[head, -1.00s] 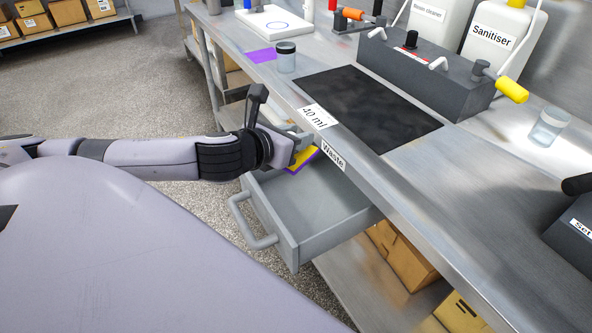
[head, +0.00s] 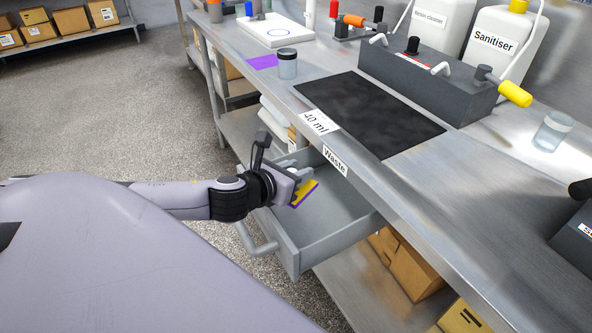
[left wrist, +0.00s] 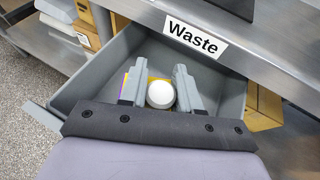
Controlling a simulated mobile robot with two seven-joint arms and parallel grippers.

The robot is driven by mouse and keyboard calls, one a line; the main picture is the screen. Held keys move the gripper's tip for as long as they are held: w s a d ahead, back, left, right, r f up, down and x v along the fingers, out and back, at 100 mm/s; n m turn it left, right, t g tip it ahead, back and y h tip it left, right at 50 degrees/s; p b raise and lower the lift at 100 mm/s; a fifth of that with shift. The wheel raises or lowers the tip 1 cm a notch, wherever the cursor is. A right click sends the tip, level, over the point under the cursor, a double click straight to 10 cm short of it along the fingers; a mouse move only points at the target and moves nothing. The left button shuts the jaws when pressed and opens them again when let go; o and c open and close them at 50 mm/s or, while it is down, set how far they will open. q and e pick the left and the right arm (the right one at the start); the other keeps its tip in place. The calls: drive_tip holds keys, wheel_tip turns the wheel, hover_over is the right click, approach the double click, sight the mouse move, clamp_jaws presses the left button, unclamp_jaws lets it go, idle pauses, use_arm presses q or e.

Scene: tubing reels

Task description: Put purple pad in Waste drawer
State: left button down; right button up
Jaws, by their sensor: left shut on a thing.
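The purple pad (head: 306,194) is a small yellow block with a purple face, held tilted by my left gripper (head: 294,187). It is inside the open Waste drawer's outline, over the drawer's left part. In the left wrist view the pad (left wrist: 124,84) shows as yellow and purple slivers around my left gripper's fingers (left wrist: 158,92). A white round thing (left wrist: 160,94) sits between the fingers; I cannot tell what it is. The grey Waste drawer (head: 330,222) is pulled out below its label and looks otherwise empty. My right gripper is not in view.
The steel bench edge (head: 385,195) runs above the drawer's back. On the bench are a black mat (head: 370,115), a purple patch (head: 262,62), a lidded jar (head: 287,66) and a dark rack (head: 425,75). Cardboard boxes (head: 405,265) stand on the shelf below.

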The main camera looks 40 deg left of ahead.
use_arm(q)
drive_tip(key=shift+f, duration=0.5)
drive_tip(key=c, duration=0.8)
unclamp_jaws()
drive_tip(key=shift+r, duration=0.25)
drive_tip(key=v, duration=1.2)
drive_tip(key=shift+r+p, duration=0.35)
drive_tip(key=shift+r, duration=0.1)
